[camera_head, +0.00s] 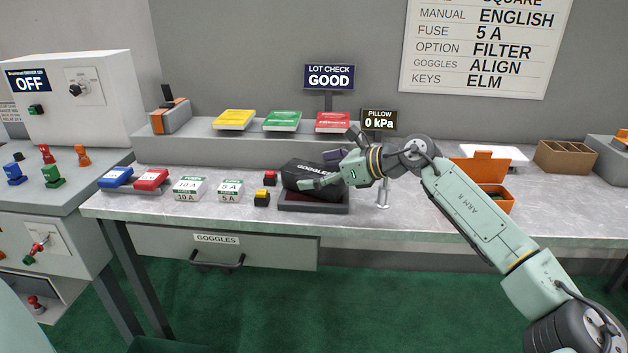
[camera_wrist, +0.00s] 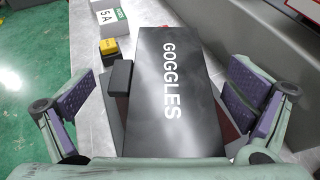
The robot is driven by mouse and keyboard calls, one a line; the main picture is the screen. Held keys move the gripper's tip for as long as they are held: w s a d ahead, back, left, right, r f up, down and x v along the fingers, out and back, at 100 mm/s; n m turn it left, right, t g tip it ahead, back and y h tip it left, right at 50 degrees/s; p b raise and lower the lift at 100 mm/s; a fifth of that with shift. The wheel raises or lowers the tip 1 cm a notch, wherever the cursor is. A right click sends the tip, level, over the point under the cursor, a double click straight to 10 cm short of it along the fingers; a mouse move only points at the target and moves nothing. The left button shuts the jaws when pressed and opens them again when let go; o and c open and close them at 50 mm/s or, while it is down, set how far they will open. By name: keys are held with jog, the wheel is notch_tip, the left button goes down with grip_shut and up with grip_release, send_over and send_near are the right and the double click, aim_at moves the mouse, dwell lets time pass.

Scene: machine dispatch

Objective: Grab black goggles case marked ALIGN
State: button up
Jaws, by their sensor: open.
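In the wrist view the case (camera_wrist: 175,70) runs lengthwise between my fingers. My gripper (camera_head: 324,169) is open at the case's right end. In the wrist view its purple-padded fingers (camera_wrist: 166,108) stand on both sides of the case, with a visible gap on each side. A small black block on the case's left side shows in the wrist view (camera_wrist: 121,77).
Yellow (camera_head: 262,199) and red (camera_head: 270,178) buttons stand left of the tray. Fuse boxes (camera_head: 189,188) lie further left. An orange box (camera_head: 482,168) stands right. The GOGGLES drawer (camera_head: 217,239) below is shut.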

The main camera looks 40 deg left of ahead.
jog(key=shift+c, duration=0.2)
jog(key=c, duration=2)
jog(key=shift+o, duration=0.2)
jog(key=shift+r, duration=0.1)
